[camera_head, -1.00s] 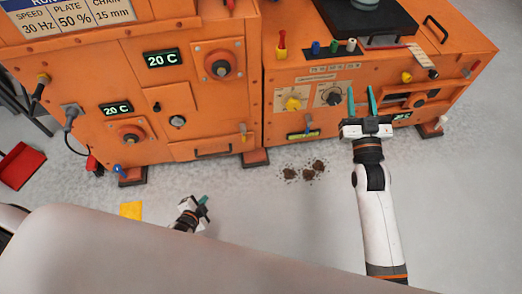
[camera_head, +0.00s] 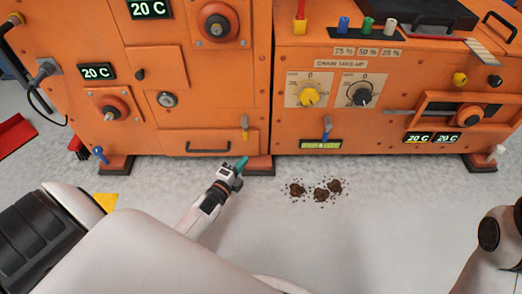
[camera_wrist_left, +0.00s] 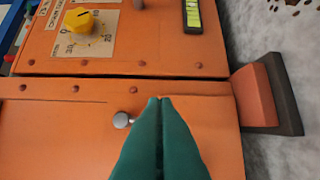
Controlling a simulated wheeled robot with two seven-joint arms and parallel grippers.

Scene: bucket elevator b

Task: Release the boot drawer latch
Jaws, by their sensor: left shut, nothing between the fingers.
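The boot drawer (camera_head: 225,141) is the low orange front with a black handle (camera_head: 208,150) on the left machine. In the left wrist view a silver knob (camera_wrist_left: 122,120), seemingly the latch's, shows beside my fingers, which may hide the rest. My left gripper (camera_head: 241,163) has teal fingers, shut and empty, just below the latch in the head view. The fingers (camera_wrist_left: 158,102) meet at their tips in the wrist view; contact cannot be told. My right gripper is out of view.
Orange feet (camera_head: 262,165) stand under the machines. Brown debris (camera_head: 321,192) lies on the grey floor right of my left gripper. The floor in front is otherwise mostly clear.

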